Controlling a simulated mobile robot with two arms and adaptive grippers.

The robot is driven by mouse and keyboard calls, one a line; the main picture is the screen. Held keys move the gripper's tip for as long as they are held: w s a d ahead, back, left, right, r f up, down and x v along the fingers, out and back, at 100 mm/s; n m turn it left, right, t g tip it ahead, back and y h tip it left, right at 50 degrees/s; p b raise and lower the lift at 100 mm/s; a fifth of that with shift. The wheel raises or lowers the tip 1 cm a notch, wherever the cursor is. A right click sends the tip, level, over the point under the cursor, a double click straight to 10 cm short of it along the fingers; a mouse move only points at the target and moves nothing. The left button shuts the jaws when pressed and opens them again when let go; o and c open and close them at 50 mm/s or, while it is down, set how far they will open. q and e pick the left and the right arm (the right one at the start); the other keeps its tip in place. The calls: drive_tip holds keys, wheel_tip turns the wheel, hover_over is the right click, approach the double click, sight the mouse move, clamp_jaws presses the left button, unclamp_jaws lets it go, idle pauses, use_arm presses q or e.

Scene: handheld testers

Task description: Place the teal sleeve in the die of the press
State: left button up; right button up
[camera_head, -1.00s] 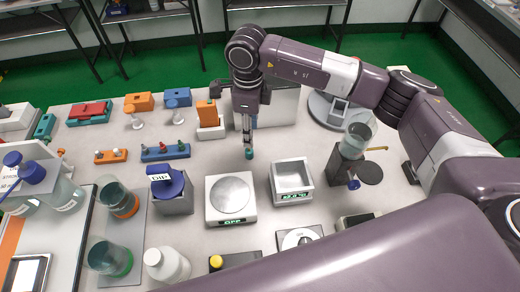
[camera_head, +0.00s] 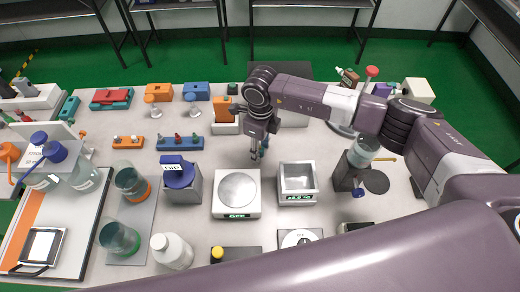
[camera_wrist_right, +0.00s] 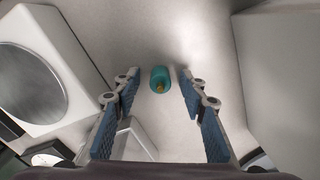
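The teal sleeve (camera_wrist_right: 160,79) shows in the right wrist view as a small teal cylinder with a brownish-orange spot at its near end. It lies between the lines of my right gripper's two fingers (camera_wrist_right: 160,88), beyond the tips, with a gap on both sides. The fingers are spread wide. In the head view my right gripper (camera_head: 257,154) points down over the middle of the table, behind the scale; the sleeve is hard to tell from the fingers there. I cannot pick out the press or its die with certainty. My left gripper is not in view.
A scale with a round pan (camera_head: 237,192) and a square white tray device (camera_head: 297,180) stand just in front of the right gripper. A blue-topped grey box (camera_head: 181,180) is left of the scale. A dark stand with a beaker (camera_head: 352,170) is to the right.

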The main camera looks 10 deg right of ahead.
drive_tip(key=shift+c, duration=0.7)
drive_tip(key=shift+c, duration=1.3)
drive_tip(key=c, duration=0.6)
drive_tip(key=shift+r, duration=0.1)
wheel_tip(320, 180, up, 20)
drive_tip(key=b, duration=0.4)
drive_tip(key=s+d+f+n, duration=0.1)
drive_tip(key=s+d+n, duration=0.3)
drive_tip(key=s+n, duration=0.3)
drive_tip(key=s+d+f+n, duration=0.1)
drive_tip(key=s+d+n, duration=0.3)
drive_tip(key=n, duration=1.4)
drive_tip(key=shift+s+f+n+p, duration=0.3)
drive_tip(key=shift+s+f, duration=0.05)
drive_tip(key=shift+s, duration=1.6)
